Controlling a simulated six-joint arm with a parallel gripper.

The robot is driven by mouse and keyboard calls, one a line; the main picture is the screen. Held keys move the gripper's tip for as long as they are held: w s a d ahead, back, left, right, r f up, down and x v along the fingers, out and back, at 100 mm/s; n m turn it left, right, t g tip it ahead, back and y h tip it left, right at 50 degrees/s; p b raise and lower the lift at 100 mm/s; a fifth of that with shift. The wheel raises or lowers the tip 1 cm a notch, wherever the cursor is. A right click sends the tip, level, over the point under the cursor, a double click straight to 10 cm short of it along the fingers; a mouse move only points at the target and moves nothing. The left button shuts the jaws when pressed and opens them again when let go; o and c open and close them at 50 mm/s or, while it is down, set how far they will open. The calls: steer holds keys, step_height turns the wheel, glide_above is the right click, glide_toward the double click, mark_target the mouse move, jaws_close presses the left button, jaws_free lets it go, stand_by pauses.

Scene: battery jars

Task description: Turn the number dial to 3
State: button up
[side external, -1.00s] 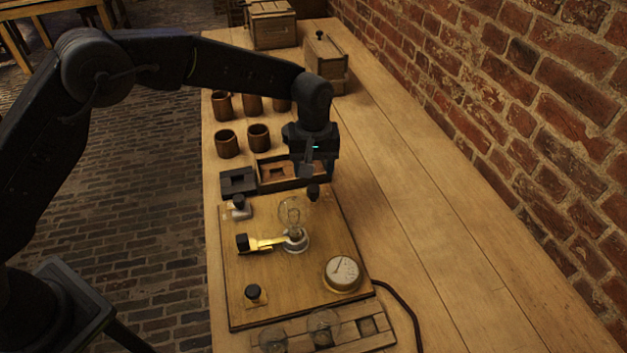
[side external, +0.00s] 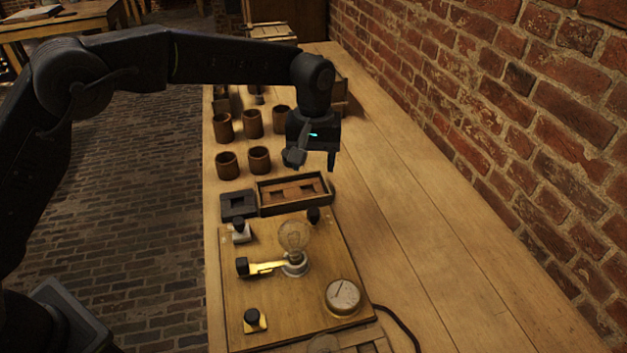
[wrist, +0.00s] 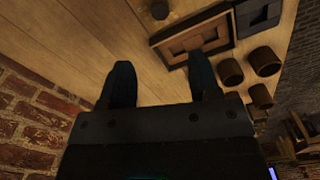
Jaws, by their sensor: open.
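My gripper (side external: 312,160) is open and empty, above the bench behind the wooden board (side external: 290,325). Its two fingers also show apart in the wrist view (wrist: 160,62), with bare planks between them. A round pale-faced gauge (side external: 342,297) with a needle sits at the board's right front; its markings are too small to read. Black knobs stand at the board's back left (side external: 239,225), back right (side external: 313,214) and front left (side external: 251,315). I cannot tell which part is the number dial. The gripper touches none of these.
A glass bulb (side external: 295,236) stands mid-board beside a brass lever (side external: 265,267). A wooden tray (side external: 294,207) and dark block (side external: 238,206) lie behind the board. Several brown jars (side external: 227,165) stand farther back.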

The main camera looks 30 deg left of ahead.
mark_target(313, 211)
step_height(313, 211, down, 14)
steer(key=m, duration=0.7)
steer(key=shift+f, duration=0.1)
steer(key=c, duration=0.9)
steer(key=shift+m, duration=0.3)
